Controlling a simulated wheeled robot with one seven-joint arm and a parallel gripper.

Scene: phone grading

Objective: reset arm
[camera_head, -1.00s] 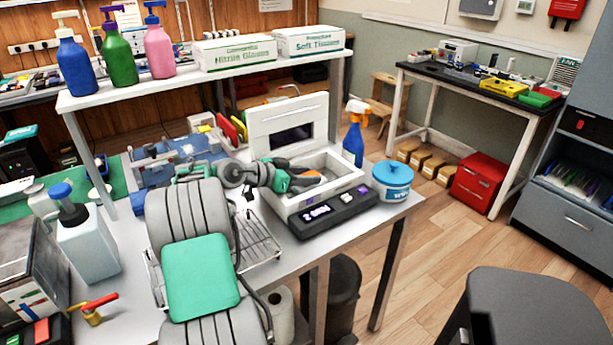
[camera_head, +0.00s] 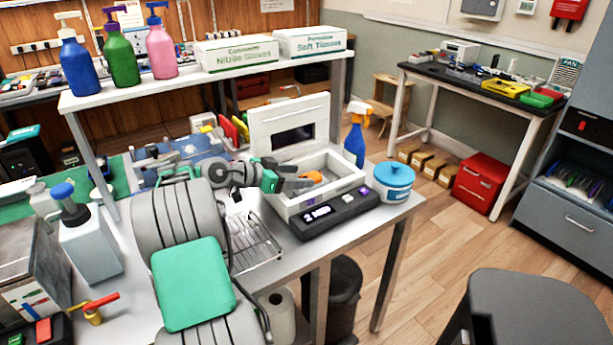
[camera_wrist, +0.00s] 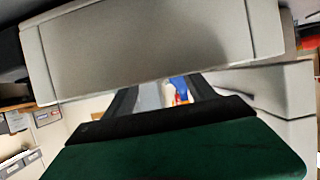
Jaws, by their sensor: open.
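My gripper (camera_head: 300,178) is open and empty in the head view, at the left part of the open white box (camera_head: 338,193). Its fingers overlap the box in the picture, and their exact height over it cannot be told. An orange item (camera_head: 312,177) shows in the box just behind the fingertips. In the wrist view my dark fingers (camera_wrist: 163,95) stand apart, with a pale grey panel across the top of the picture. A blue and a red-orange patch show between the fingers.
The box's raised lid (camera_head: 289,112) stands behind my gripper. A black device (camera_head: 330,218) lies in front, a blue tub (camera_head: 394,182) and a spray bottle (camera_head: 355,140) to the right. A wire rack (camera_head: 258,245) is beside my arm. The shelf (camera_head: 140,88) rises behind.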

